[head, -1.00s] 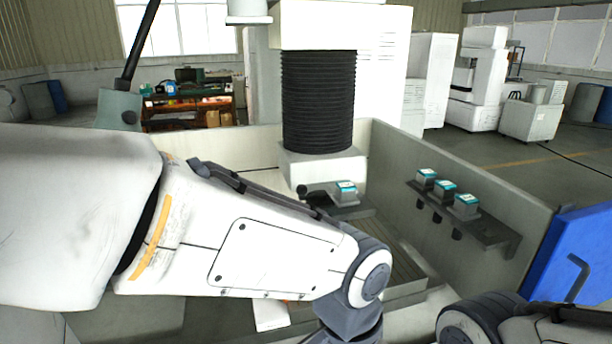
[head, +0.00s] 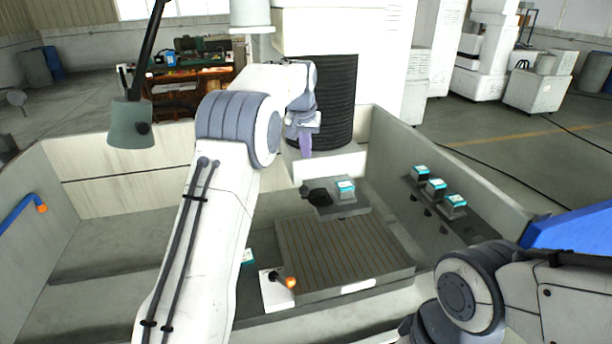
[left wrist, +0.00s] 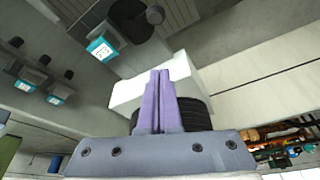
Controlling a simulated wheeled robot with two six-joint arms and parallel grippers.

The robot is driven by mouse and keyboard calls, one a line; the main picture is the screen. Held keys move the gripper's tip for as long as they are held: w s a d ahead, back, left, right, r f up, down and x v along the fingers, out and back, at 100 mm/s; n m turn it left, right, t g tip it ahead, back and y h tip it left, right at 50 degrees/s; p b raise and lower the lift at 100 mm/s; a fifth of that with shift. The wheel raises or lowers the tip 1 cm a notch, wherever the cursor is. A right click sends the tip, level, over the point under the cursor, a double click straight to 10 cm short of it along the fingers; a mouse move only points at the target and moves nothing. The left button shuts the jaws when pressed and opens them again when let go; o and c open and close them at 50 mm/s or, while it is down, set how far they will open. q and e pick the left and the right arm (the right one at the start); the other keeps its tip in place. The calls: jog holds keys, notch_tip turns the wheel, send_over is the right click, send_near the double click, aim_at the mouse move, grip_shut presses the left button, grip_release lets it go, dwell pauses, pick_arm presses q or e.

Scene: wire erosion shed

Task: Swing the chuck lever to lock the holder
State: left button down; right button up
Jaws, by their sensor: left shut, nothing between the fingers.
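The holder (head: 345,188), a grey block with a teal and white label, sits at the chuck below the machine's white head. Beside it on the left is the dark chuck lever part (head: 318,197), with a small knob towards the left. My left gripper (head: 304,150) is shut and empty, in front of the black bellows and above the chuck, apart from the lever. In the left wrist view the purple fingers (left wrist: 158,98) are together; the holder (left wrist: 102,48) shows at upper left and the dark chuck with its round knob (left wrist: 154,15) at the top. My right gripper is out of view.
Three similar labelled blocks sit on a wall rack (head: 432,200) at the right. The slatted table (head: 345,250) is bare. A white block with an orange-tipped handle (head: 290,282) stands at its left front. A grey lamp (head: 130,125) hangs at the left.

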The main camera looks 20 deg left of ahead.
aim_at(316, 195)
pick_arm(q)
jog(key=shift+f, duration=0.1)
notch_tip(316, 195, down, 9)
jog(key=p, duration=0.5)
jog(key=shift+s+f+p, duration=0.2)
jog(key=shift+s+p, duration=0.1)
jog(key=shift+s, duration=0.05)
dwell(0.5)
